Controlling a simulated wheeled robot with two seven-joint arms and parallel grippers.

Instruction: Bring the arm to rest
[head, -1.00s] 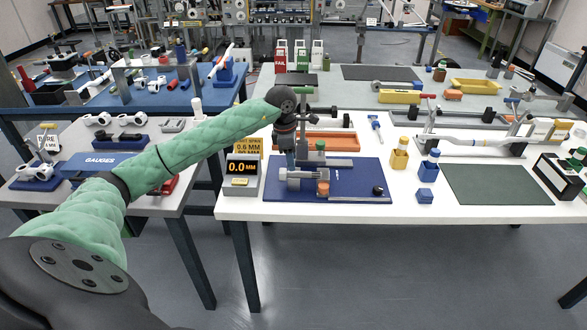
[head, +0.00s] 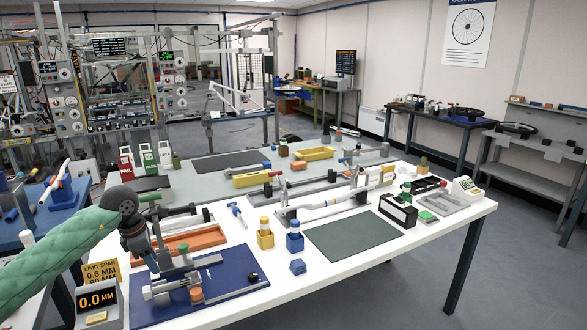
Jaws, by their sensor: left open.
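My left arm comes in from the left in a green quilted sleeve. Its left gripper (head: 150,262) points down over the back left part of the blue mat (head: 228,273), beside the metal gauge fixture (head: 178,284). The fingers are small and partly hidden behind the fixture and its post. I see nothing held in them, and whether they touch the fixture cannot be told. An orange knob (head: 196,295) sits at the fixture's front. My right gripper is out of view.
A display reading 0.0 mm (head: 97,299) stands left of the mat. An orange tray (head: 195,240) lies behind the gripper. Yellow (head: 265,239) and blue (head: 294,242) holders stand right of it. The dark green mat (head: 352,240) is bare.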

